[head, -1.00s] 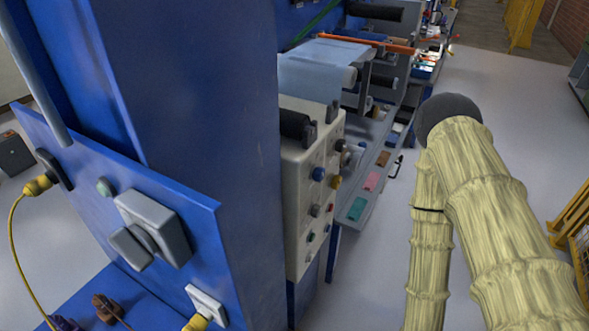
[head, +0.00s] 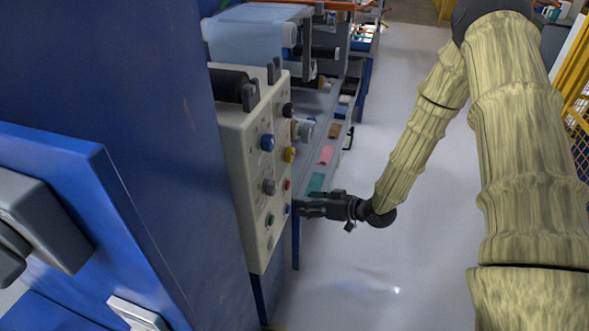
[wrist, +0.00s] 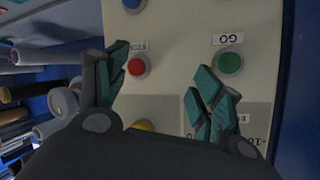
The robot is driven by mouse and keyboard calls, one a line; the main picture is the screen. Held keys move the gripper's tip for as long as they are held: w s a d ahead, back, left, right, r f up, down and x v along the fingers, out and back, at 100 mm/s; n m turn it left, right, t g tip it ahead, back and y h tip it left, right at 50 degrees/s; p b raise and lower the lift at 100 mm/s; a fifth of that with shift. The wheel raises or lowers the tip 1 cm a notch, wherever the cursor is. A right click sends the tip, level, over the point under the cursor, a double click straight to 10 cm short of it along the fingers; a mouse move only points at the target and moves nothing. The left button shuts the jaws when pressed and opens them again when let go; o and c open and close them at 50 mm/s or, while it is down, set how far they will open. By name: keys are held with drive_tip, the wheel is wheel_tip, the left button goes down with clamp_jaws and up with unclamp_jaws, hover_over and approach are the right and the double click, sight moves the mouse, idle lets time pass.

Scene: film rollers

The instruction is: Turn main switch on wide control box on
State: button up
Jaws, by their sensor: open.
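A beige control box (head: 228,130) stands at the left of centre in the head view, its front panel facing right. The panel carries a blue knob (head: 267,142), a yellow one (head: 289,154), a grey knob (head: 270,187) and several small buttons. I cannot tell which control is the main switch. My gripper (head: 297,207) is beside the lower right of the panel, pointing at it. In the wrist view my gripper (wrist: 162,68) is open and empty, its teal-tipped fingers in front of the panel. A red button (wrist: 138,66) shows near the left finger, and a green button (wrist: 229,62) labelled GO near the right one.
A blue column (head: 150,130) and a blue panel with a large grey switch (head: 40,220) fill the left of the head view. A grey tray (head: 330,130) with coloured pieces lies behind the box. Open floor (head: 370,270) is to the right, with a yellow fence (head: 572,90) beyond.

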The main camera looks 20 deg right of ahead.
drive_tip(key=w+d+r+n+t+y+b, duration=0.1)
drive_tip(key=w+d+r+n+y+b, duration=0.15)
drive_tip(key=w+r, duration=0.2)
drive_tip(key=n+g+y+b, duration=0.1)
drive_tip(key=n+y+b, duration=0.2)
drive_tip(key=n+y, duration=0.1)
approach(293, 157)
drive_tip(key=p+x, duration=0.1)
drive_tip(key=x, duration=0.8)
drive_tip(key=shift+w+a+f, duration=0.15)
drive_tip(key=shift+w+a, duration=0.05)
drive_tip(key=shift+w, duration=0.25)
